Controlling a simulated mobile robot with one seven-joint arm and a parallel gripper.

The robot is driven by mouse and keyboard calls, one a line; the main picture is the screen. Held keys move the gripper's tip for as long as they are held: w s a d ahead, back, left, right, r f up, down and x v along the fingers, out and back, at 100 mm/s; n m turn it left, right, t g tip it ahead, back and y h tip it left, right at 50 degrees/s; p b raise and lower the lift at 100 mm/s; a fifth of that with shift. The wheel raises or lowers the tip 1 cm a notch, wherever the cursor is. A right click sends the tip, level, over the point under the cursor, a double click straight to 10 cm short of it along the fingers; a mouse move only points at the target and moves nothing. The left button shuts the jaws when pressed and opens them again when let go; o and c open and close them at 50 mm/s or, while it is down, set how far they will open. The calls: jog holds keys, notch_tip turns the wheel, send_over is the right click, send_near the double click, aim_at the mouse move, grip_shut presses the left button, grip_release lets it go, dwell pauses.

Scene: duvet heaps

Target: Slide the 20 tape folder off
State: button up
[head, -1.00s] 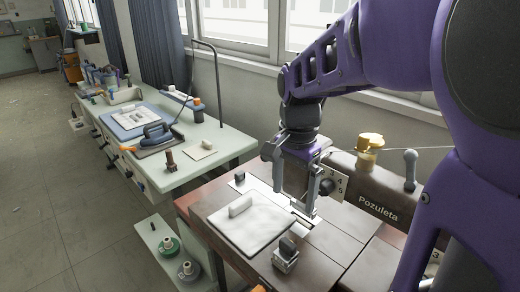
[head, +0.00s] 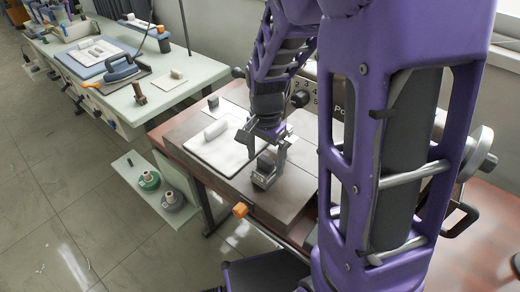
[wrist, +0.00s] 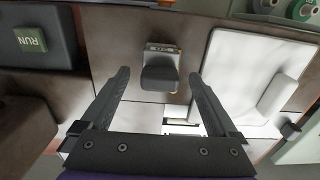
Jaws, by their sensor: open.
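The small metal folder (head: 264,178) with a dark grey grip sits on the brown machine bed, in front of the white padded piece. My gripper (head: 263,148) is open and empty, pointing down just above and behind the folder. In the wrist view my gripper (wrist: 159,78) has one finger on each side of the grip, with gaps visible.
A white pad (head: 228,158) with a white roll lies left of the folder. Another dark-gripped piece (head: 213,102) stands behind the pad. A green RUN button (wrist: 30,39) is at the wrist view's left. An orange knob (head: 240,210) is at the table's front edge. Thread spools (head: 150,180) stand on a lower shelf.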

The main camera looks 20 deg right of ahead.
jog(key=shift+f, duration=0.45)
grip_shut()
jog(key=shift+r, duration=0.15)
